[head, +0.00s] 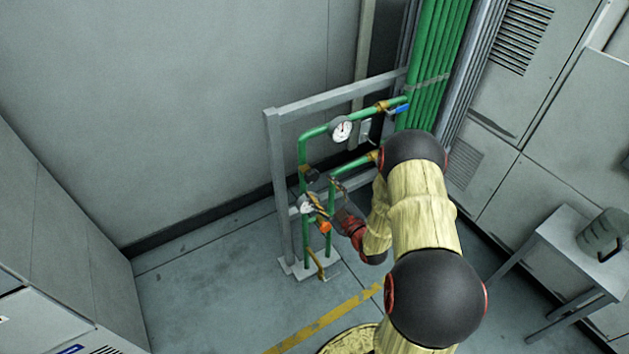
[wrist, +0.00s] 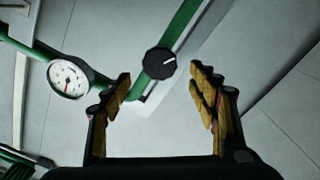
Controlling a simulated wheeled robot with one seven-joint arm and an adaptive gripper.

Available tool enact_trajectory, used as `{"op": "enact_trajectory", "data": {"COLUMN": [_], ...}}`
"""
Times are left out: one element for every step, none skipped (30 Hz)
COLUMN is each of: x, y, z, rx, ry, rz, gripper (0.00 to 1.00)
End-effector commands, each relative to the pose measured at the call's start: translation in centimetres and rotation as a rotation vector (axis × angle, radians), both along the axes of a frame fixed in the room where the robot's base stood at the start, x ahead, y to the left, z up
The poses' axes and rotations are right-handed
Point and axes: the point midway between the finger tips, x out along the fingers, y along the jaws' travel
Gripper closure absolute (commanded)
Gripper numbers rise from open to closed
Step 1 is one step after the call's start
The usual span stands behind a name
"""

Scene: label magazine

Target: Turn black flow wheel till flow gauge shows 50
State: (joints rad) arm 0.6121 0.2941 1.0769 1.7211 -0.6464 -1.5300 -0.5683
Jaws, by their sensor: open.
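The black flow wheel (wrist: 160,63) shows in the wrist view as a round knob with a white line pointing right and slightly up. It sits on a green pipe, between and a little beyond the tips of my gripper (wrist: 160,82), which is open and empty. A white round gauge (wrist: 68,78) is to its left, its red needle pointing down; its numbers are too small to read. In the head view the dark wheel (head: 311,174) is on the pipe frame, near my gripper (head: 322,192). One gauge (head: 341,130) is above, another (head: 306,206) below.
An orange knob (head: 325,228) and a blue lever (head: 402,109) are on the green pipework. A grey frame (head: 278,185) stands around it by the wall. A small table (head: 556,240) with a grey canister (head: 601,234) stands at right. Floor left of the frame is clear.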

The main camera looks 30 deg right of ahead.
Motion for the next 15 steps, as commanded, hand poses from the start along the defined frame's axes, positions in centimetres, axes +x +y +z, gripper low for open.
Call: {"op": "enact_trajectory", "data": {"x": [-1.0, -1.5, -2.1, -2.6, -2.9, -3.4, -3.6, -3.9, -4.1, -4.3, -4.4, -4.5, -4.5, -4.5, -4.5], "y": [-0.1, -0.2, -0.2, -0.2, -0.2, -0.2, -0.2, -0.2, -0.1, -0.1, -0.1, -0.1, -0.1, -0.1, -0.1], "z": [0.0, 0.0, 0.0, 0.0, 0.0, 0.0, 0.0, 0.0, 0.0, 0.0, 0.0, 0.0, 0.0, 0.0, 0.0], "rx": [0.0, 0.0, 0.001, 0.001, 0.0, 0.0, 0.0, 0.0, 0.0, 0.0, 0.0, 0.0, 0.0, 0.0, 0.0], "ry": [0.0, -0.001, 0.0, 0.0, 0.0, 0.0, -0.001, -0.001, -0.001, -0.001, -0.001, -0.001, -0.001, -0.001, -0.001], "rz": [-0.002, -0.003, -0.004, -0.002, -0.002, -0.002, -0.002, -0.001, -0.001, 0.0, 0.0, 0.0, 0.0, 0.0, 0.001], "gripper": [0.4, 0.4, 0.4, 0.4, 0.4, 0.4, 0.4, 0.4, 0.4, 0.4, 0.4, 0.4, 0.4, 0.4, 0.4]}}
